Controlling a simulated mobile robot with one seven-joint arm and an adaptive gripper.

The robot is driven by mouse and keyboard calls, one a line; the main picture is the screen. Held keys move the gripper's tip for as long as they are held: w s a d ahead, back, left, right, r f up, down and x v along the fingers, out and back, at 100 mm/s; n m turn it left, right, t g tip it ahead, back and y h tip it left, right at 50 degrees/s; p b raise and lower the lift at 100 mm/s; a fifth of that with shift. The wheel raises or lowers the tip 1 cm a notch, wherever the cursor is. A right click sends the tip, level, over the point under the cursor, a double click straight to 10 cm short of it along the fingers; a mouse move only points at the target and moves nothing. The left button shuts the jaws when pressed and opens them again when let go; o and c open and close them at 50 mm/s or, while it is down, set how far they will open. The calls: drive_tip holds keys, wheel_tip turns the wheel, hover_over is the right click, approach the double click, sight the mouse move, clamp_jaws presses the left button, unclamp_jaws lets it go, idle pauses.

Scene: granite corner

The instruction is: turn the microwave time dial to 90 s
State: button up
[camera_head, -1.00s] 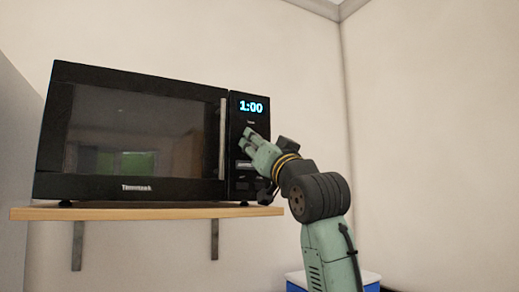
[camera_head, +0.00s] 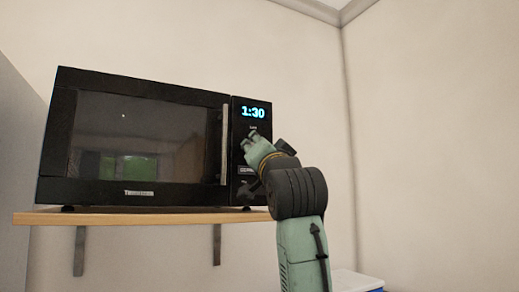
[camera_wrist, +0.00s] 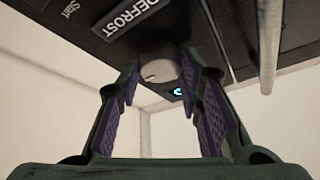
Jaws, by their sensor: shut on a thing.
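The black microwave (camera_head: 140,140) stands on a wooden shelf, its door closed. Its display (camera_head: 253,112) at the upper right of the front reads 1:30 in blue digits. The time dial (camera_wrist: 158,70) shows in the wrist view as a round pale knob with a dark mark, on the dark control panel. My gripper (camera_wrist: 165,85) has its purple-padded fingers on both sides of the dial and is shut on it. In the head view my gripper (camera_head: 252,142) is at the panel just below the display, and its fingers hide the dial.
The DEFROST button (camera_wrist: 125,15) and a Start label lie beside the dial. The door handle (camera_head: 225,145) runs upright left of the panel. The wooden shelf (camera_head: 140,217) is below. Walls stand behind and to the right, with free room at the right.

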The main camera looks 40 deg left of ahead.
drive_tip(key=o, duration=1.2)
drive_tip(key=shift+c, duration=0.2)
drive_tip(key=v, duration=1.2)
